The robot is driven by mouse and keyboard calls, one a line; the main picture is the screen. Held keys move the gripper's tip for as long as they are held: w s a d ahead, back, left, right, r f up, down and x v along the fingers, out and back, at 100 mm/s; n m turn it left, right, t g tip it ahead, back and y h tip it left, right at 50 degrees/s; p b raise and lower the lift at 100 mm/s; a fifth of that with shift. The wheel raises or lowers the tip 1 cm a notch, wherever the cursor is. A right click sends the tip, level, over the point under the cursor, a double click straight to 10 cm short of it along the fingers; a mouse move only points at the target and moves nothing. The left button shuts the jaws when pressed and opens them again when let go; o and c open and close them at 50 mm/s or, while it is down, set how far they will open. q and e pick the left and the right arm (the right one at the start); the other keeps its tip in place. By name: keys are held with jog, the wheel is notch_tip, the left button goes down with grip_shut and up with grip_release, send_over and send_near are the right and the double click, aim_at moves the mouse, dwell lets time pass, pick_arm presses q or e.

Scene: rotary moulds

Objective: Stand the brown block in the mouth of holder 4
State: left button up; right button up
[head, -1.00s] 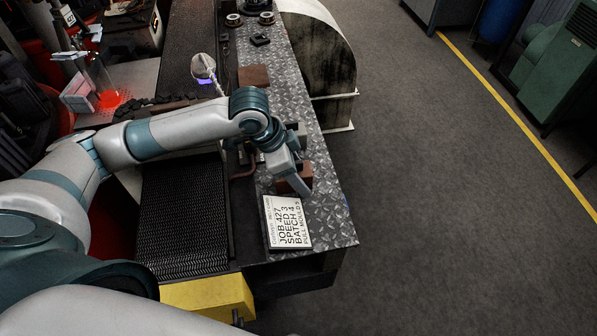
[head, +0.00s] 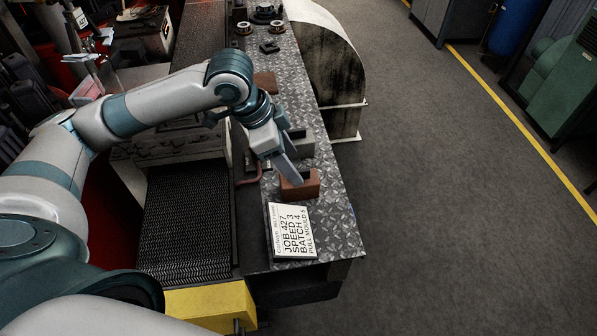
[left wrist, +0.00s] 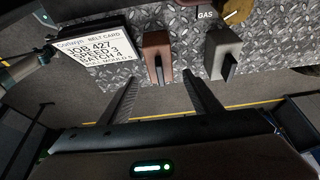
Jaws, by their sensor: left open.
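The brown block (head: 302,186) stands on the metal-plated bench top, just beyond the printed card. In the left wrist view the brown block (left wrist: 157,46) has a dark slot or insert in its near side. My left gripper (head: 292,178) reaches down over it in the head view. In the left wrist view my left gripper (left wrist: 160,76) is open, its two fingers apart on either side of the block's line, with nothing between the tips. I cannot pick out which thing is holder 4. My right gripper is not in view.
A grey block (left wrist: 222,48) stands right of the brown one in the wrist view, with a gap between. The belt card (head: 292,230) lies at the bench's near end. Round fittings (head: 264,12) stand at the far end. The dark mesh belt (head: 188,215) runs on the left.

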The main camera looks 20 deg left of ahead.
pick_arm(q)
jog(key=shift+v, duration=1.45)
jog(key=shift+d, duration=0.1)
